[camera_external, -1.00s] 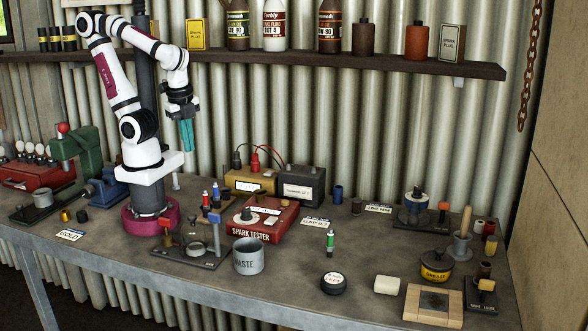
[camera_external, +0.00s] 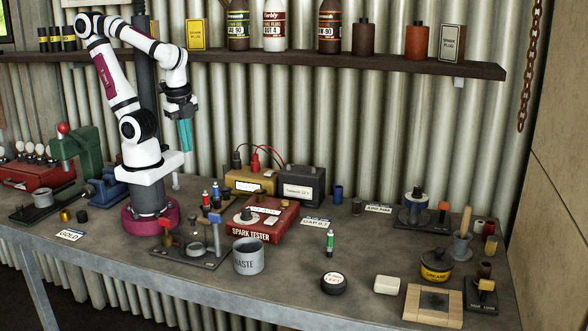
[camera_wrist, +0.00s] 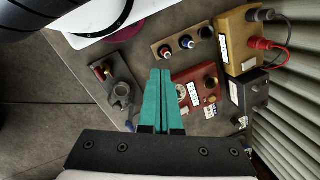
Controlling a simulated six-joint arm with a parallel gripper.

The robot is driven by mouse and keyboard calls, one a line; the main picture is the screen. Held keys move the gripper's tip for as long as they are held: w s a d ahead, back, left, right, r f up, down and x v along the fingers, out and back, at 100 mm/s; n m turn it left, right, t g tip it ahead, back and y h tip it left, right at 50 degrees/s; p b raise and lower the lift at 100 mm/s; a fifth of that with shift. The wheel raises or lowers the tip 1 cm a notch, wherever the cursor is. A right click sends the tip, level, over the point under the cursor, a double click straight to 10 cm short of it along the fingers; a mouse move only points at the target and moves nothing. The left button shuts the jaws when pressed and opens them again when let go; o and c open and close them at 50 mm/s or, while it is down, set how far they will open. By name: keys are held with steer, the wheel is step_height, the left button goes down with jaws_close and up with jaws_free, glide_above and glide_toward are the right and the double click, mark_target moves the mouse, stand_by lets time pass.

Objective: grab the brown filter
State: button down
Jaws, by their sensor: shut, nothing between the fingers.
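My gripper (camera_external: 184,134), with teal fingers, hangs high above the bench at the left. In the wrist view its fingers (camera_wrist: 155,100) are shut together with nothing between them. A small brown cylinder (camera_external: 357,206), possibly the brown filter, stands on the bench beside a blue cylinder (camera_external: 337,194), right of the dark battery box. My gripper is well to the left of it and higher. Another dark brown cylinder (camera_external: 486,269) stands at the far right, on or behind a black stand. I cannot tell for certain which is the filter. I cannot make out either in the wrist view.
The red spark tester (camera_external: 262,224), yellow box (camera_external: 250,182) and dark battery box (camera_external: 302,186) stand between my arm and the brown cylinder. A waste cup (camera_external: 248,257) is in front. The shelf (camera_external: 350,62) runs along the wall above. Bench space around the green-banded item (camera_external: 330,242) is clear.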

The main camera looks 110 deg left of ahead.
steer(key=shift+c, duration=2.4)
jaws_free()
steer(key=n+t, duration=0.4)
steer(key=n, duration=0.8)
glide_above(355, 199)
steer(key=s, duration=0.2)
steer(key=shift+y, duration=0.3)
steer(key=f, duration=0.9)
steer(key=d+f, duration=0.1)
steer(key=f, duration=0.4)
steer(key=shift+w+f, duration=0.1)
steer(key=shift+f, duration=0.25)
steer(key=x, duration=0.6)
steer(key=shift+w+f, duration=0.15)
steer(key=shift+f, duration=0.25)
